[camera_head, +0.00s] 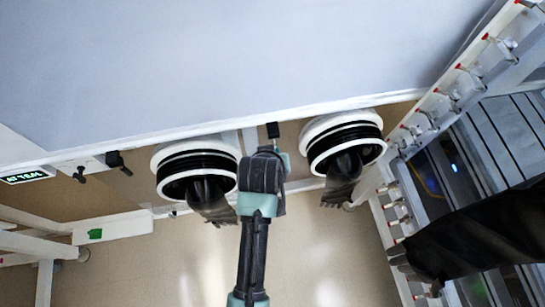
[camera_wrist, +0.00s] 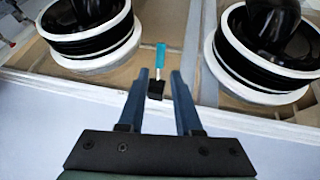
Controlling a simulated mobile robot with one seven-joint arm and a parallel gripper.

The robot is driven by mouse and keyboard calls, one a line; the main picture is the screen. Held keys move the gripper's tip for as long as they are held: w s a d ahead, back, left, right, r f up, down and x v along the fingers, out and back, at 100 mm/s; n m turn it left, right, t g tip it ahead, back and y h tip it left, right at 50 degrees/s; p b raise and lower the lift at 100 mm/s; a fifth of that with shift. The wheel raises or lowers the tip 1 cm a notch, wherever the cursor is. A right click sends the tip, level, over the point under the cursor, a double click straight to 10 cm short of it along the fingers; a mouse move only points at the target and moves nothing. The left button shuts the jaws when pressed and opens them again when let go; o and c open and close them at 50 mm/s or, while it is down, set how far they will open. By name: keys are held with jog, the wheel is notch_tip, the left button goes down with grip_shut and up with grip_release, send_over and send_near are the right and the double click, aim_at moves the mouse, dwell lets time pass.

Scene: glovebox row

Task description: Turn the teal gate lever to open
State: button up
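The teal gate lever (camera_wrist: 160,55) shows in the wrist view, with a thin metal stem and a black block (camera_wrist: 155,90) at its near end. It points away from my gripper, between the two glove ports. My gripper (camera_wrist: 158,74) is open, its two blue fingers apart with the lever's stem and block seen in the gap. I cannot tell how close the fingers are to it in depth; neither visibly grips it. In the head view the black block (camera_head: 272,130) shows just beyond my arm's end, which hides most of the lever and the fingertips.
Glove ports with white rings and black gloves flank the lever, the left port (camera_head: 197,165) and the right port (camera_head: 343,140). Black knobs (camera_head: 118,161) and a lit display (camera_head: 28,175) are at left. A frame with red-tipped fittings (camera_head: 460,85) and a black sleeve (camera_head: 475,240) stand at right.

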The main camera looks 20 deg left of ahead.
jog(key=shift+v, duration=1.35)
jog(key=w+d+r+m+t, duration=0.15)
jog(key=w+r+t, duration=0.25)
jog(key=r, duration=0.8)
jog(key=w+d+r+m+t+y, duration=0.1)
jog(key=w+d+r+t, duration=0.2)
jog(key=r, duration=0.9)
jog(key=w+d+r+m+t, duration=0.1)
jog(key=w+r+t, duration=0.35)
jog(key=r, duration=0.75)
jog(key=s+d+r+m+t, duration=0.1)
jog(key=s+d+r+t, duration=0.1)
jog(key=r, duration=0.7)
jog(key=s+d+r+t+h, duration=0.1)
jog(key=s+r+t, duration=0.3)
jog(key=r, duration=0.5)
jog(key=s+d+r+m+t+h, duration=0.1)
jog(key=s+d+r+t, duration=0.2)
jog(key=s+r, duration=0.4)
notch_tip(320, 180, up, 3)
jog(key=shift+d+r+m+t, duration=0.1)
jog(key=shift+d+m+t, duration=0.05)
jog(key=shift+m+t, duration=0.25)
